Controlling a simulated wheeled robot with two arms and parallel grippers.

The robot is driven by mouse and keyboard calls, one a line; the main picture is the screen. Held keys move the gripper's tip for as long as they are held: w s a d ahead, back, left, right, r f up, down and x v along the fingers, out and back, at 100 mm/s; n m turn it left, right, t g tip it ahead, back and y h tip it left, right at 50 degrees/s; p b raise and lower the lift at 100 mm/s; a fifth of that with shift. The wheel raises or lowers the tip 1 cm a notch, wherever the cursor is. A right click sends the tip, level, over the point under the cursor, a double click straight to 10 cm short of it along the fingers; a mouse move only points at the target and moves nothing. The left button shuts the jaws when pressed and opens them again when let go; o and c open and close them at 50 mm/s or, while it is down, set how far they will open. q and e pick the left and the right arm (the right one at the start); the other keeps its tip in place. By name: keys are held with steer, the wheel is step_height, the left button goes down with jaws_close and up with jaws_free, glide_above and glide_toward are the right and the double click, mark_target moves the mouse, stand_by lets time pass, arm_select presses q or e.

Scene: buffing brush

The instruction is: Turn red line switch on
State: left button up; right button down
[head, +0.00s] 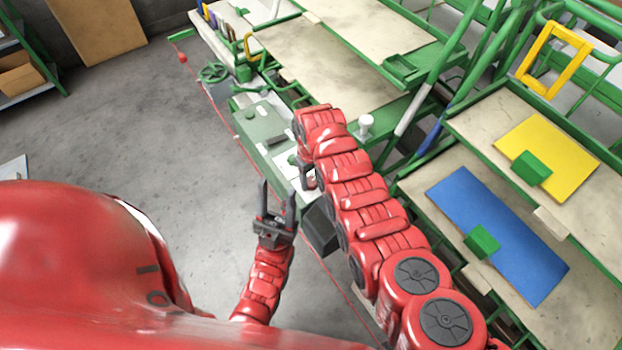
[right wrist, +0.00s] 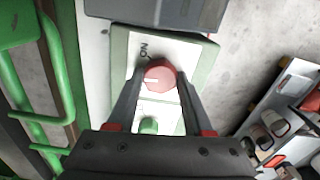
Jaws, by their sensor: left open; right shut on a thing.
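The red rotary switch (right wrist: 160,76) sits on a white switch plate (right wrist: 125,75) in the right wrist view. A white mark shows on the left of its face, and printed letters that look like "ON", turned over, stand above it. My right gripper (right wrist: 157,92) has its two fingers on either side of the red switch, shut on it. A green knob (right wrist: 149,125) lies below, between the fingers. My left gripper (head: 277,192) is open and empty, over the floor beside the bench.
The green bench (head: 262,125) carries the control area and a green handwheel (head: 214,73). Racks with a blue panel (head: 500,235) and a yellow panel (head: 548,157) stand at the right. A red line (head: 222,118) runs along the bench's floor side.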

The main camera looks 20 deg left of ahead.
steer(key=shift+f+m+b, duration=0.1)
steer(key=shift+m+b, duration=0.3)
steer(key=shift+m, duration=0.6)
steer(key=m+b, duration=0.2)
steer(key=m, duration=0.1)
steer(key=shift+f+m, duration=0.15)
steer(key=shift+m, duration=0.15)
steer(key=m+b, duration=0.2)
steer(key=m, duration=0.1)
steer(key=shift+b, duration=0.35)
steer(key=shift+m+b, duration=0.3)
steer(key=shift+m, duration=0.4)
steer(key=shift+r, duration=0.2)
steer(key=shift+c, duration=1.5)
jaws_free()
